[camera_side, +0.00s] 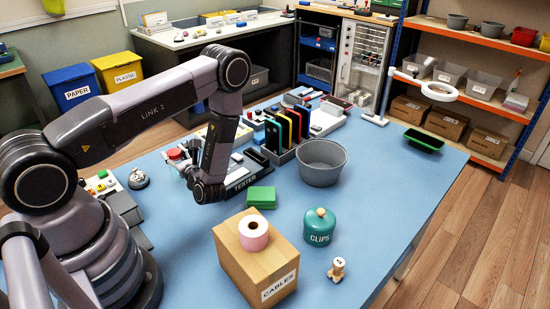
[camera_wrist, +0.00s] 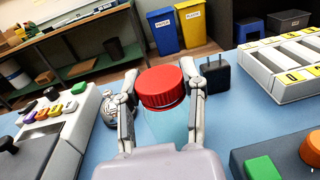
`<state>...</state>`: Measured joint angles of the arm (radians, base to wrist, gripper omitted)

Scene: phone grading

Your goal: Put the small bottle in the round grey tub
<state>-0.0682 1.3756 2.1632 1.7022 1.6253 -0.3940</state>
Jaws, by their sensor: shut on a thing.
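The small bottle has a red cap (camera_wrist: 161,86) and a clear bluish body (camera_wrist: 166,122). In the wrist view it stands between the two fingers of my gripper (camera_wrist: 160,78), which is shut on it just around the cap and neck. In the side view the red cap (camera_side: 175,153) shows at the left of my gripper (camera_side: 184,166), low over the blue table; I cannot tell whether the bottle's base touches the table. The round grey tub (camera_side: 322,175) stands on the table to the right of my gripper, beyond a black tester stand. Its inside is partly seen.
A green block (camera_side: 261,197), a cardboard box (camera_side: 255,262) with a pink roll, and a teal clips jar (camera_side: 319,228) stand nearer.

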